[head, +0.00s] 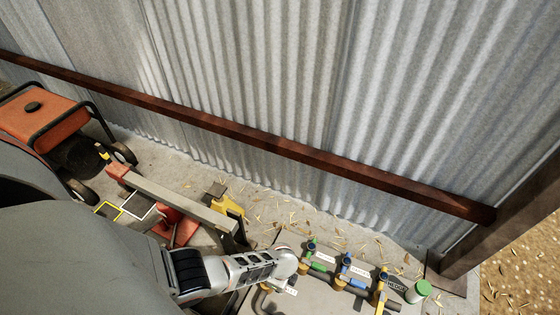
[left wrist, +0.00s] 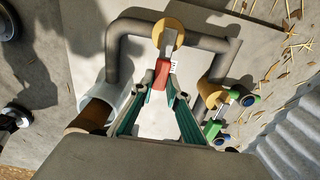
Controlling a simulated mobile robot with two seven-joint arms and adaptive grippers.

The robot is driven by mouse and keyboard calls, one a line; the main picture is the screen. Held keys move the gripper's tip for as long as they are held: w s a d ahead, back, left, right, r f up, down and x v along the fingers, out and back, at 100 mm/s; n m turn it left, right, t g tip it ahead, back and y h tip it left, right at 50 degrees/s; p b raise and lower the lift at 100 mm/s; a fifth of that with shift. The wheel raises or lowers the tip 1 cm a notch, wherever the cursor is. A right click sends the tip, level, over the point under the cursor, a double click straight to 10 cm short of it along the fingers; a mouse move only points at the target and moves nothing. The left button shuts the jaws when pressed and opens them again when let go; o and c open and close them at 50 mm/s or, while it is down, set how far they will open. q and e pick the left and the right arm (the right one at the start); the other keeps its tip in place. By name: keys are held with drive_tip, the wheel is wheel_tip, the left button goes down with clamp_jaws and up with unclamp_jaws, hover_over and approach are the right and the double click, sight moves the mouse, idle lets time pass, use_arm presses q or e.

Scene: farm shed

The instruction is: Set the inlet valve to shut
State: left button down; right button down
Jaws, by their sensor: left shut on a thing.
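In the left wrist view, the valve with a yellow body (left wrist: 170,32) sits on a grey pipe (left wrist: 205,43). Its short metal lever has a red grip (left wrist: 161,74). The lever appears to lie across the pipe run. My left gripper (left wrist: 162,88) has its teal fingers closed on the red grip. A white label beside the grip is mostly hidden and I cannot read it. In the head view, my left wrist covers the red grip and the fingers. My right gripper is in neither view.
Valves with a green lever (head: 319,267) and a blue lever (head: 357,284) stand to the right on the same panel. A corrugated wall (head: 300,100) with a rusty rail (head: 260,138) rises behind. Orange machinery (head: 42,118) stands left.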

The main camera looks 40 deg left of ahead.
use_arm(q)
drive_tip(key=shift+f, duration=0.1)
idle(0.5)
drive_tip(key=c, duration=2)
unclamp_jaws()
drive_tip(key=shift+o, duration=0.2)
drive_tip(key=shift+w, duration=0.1)
wheel_tip(320, 180, up, 12)
